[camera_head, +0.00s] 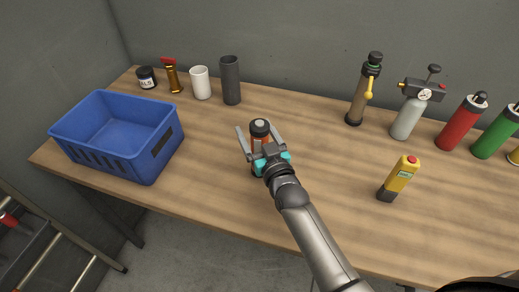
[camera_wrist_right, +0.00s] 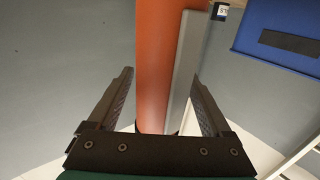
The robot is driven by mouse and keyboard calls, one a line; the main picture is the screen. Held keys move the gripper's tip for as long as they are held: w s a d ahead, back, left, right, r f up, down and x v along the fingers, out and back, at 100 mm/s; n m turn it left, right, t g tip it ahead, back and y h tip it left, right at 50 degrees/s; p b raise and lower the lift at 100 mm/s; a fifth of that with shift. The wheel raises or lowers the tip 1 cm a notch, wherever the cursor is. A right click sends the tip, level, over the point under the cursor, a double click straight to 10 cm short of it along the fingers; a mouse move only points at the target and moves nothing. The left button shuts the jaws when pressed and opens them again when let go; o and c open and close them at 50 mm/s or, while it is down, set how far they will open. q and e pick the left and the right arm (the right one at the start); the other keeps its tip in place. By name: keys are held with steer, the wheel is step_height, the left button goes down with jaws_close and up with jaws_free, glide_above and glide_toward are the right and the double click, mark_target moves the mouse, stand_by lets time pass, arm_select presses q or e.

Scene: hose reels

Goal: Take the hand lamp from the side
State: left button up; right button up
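The hand lamp, an upright orange cylinder with a black and grey top (camera_head: 260,128), stands on the workbench near the middle in the head view. My right gripper (camera_head: 262,145) reaches it from the front, with one finger on each side of the lamp. In the right wrist view the lamp's orange body (camera_wrist_right: 158,65) and a grey strip along it (camera_wrist_right: 187,70) lie between the spread fingers (camera_wrist_right: 163,85). Gaps show beside the body, so the gripper looks open around it, not clamped. The lamp's lower part is partly hidden by the gripper. My left gripper is not in view.
A blue crate (camera_head: 110,100) stands at the left of the wooden bench (camera_head: 200,185). A dark cylinder (camera_head: 231,82) and a white cup (camera_head: 201,84) stand behind the lamp. The bench front left is clear.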

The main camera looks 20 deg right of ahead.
jaws_close()
stand_by(0.5)
steer(key=shift+r, duration=0.1)
